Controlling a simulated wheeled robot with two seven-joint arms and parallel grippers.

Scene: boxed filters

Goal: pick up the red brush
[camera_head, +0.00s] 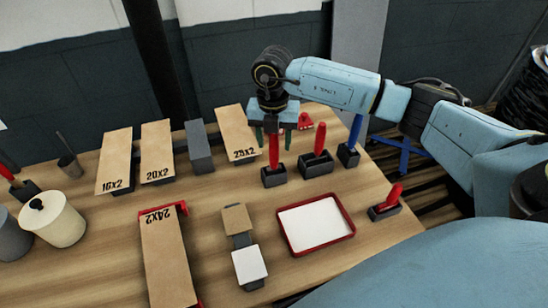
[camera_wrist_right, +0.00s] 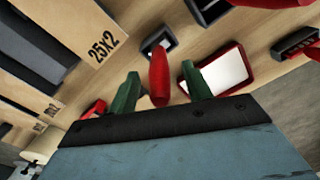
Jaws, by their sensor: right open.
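A red upright handle (camera_head: 274,152), which looks like the red brush, stands in a small dark holder (camera_head: 274,176) near the table's middle. My right gripper (camera_head: 273,138) is over it, pointing down, with its two green fingers apart. In the right wrist view the red handle (camera_wrist_right: 158,72) is between the open green fingers (camera_wrist_right: 158,88); I cannot tell whether they touch it. The brush's lower end is hidden in the holder. My left gripper is not in view.
Another red handle (camera_head: 320,138) stands in a wider dark holder close on the right. A blue-handled tool (camera_head: 354,134) is beyond it. A red-rimmed white tray (camera_head: 350,232) and a red tool (camera_head: 393,194) are nearer. A 25x2 box (camera_head: 234,130) is close on the left.

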